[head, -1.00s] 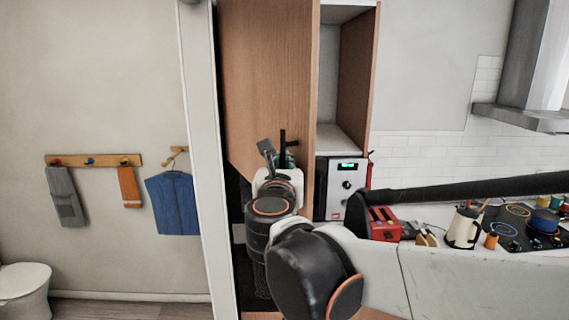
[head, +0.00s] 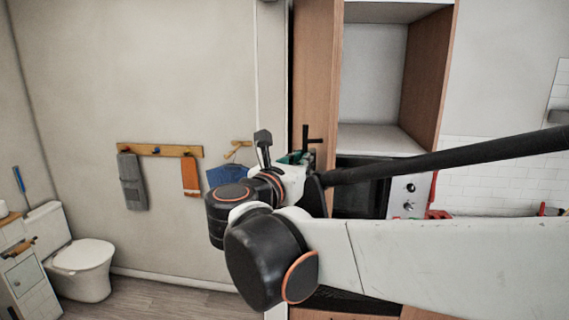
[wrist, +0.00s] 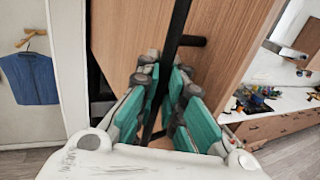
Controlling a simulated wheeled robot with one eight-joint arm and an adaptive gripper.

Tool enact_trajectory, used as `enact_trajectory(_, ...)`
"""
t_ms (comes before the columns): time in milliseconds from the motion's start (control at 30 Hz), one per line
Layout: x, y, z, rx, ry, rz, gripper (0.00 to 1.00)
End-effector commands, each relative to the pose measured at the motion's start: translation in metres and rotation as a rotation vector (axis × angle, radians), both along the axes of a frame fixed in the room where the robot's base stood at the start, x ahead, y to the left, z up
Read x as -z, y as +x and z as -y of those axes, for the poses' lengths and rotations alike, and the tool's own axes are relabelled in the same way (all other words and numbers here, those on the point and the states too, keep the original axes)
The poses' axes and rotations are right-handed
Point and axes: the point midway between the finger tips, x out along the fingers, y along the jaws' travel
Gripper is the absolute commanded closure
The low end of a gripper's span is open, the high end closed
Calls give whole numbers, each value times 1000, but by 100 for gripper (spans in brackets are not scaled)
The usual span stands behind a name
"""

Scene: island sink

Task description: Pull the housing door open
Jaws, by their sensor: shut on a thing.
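The housing door (head: 317,70) is a tall wooden panel on the cabinet. It stands open and shows as a narrow strip left of the cabinet opening. Its black bar handle (wrist: 181,22) runs down between my fingers in the wrist view. My gripper (wrist: 164,82), with teal finger pads, is shut on that handle. In the head view my gripper (head: 294,158) is at the door's lower part, mostly hidden behind my wrist. The door's wood face (wrist: 125,40) fills the middle of the wrist view.
The cabinet's open shelf (head: 385,138) sits above an oven (head: 362,187). A wall rack (head: 160,150) with hanging cloths and a toilet (head: 82,262) stand to the left. Clear floor (head: 150,297) lies in front of that wall.

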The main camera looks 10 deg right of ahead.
Motion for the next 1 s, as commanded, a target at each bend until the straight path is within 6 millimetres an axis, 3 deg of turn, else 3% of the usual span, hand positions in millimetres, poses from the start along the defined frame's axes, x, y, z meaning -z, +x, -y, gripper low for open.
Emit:
enact_trajectory(200, 2, 1, -1, 0, 5, -3, 100)
enact_trajectory(267, 2, 1, -1, -1, 5, -3, 83)
enact_trajectory(667, 0, -1, -4, -3, 1, 0, 83)
enact_trajectory(1000, 1, -45, -38, -7, 1, 0, 83)
